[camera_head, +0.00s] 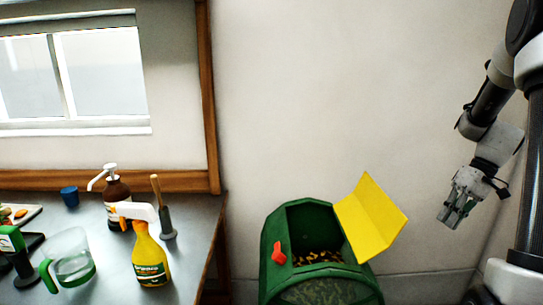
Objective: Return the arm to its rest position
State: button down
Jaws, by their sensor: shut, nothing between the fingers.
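My gripper (447,223) hangs at the right side of the head view, pointing down and to the left. It is shut, with nothing held. My arm (490,100) is folded on the right beside its upright column, apart from the table and the bin. The wall is behind the gripper.
A green bin (290,219) with an open yellow lid (371,217) stands left of my gripper. A grey table (195,240) at left holds a yellow spray bottle (149,258), a brown pump bottle (117,195), a jug (72,262) and a blue cup (69,196).

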jog(key=s+a+r+t+h, duration=0.2)
jog(key=s+a+r+t, duration=0.1)
jog(key=s+a+r, duration=0.2)
jog(key=s+a+r+m+t+h, duration=0.1)
jog(key=s+a+r+t+h, duration=0.1)
jog(key=s+a+r, duration=0.4)
jog(key=s+r+h, duration=0.1)
jog(key=s+r, duration=0.2)
jog(key=s, duration=0.3)
jog(key=shift+s+a+r+t, duration=0.15)
jog(key=shift+s+a+t, duration=0.1)
jog(key=shift+s+t, duration=0.15)
dwell(1.1)
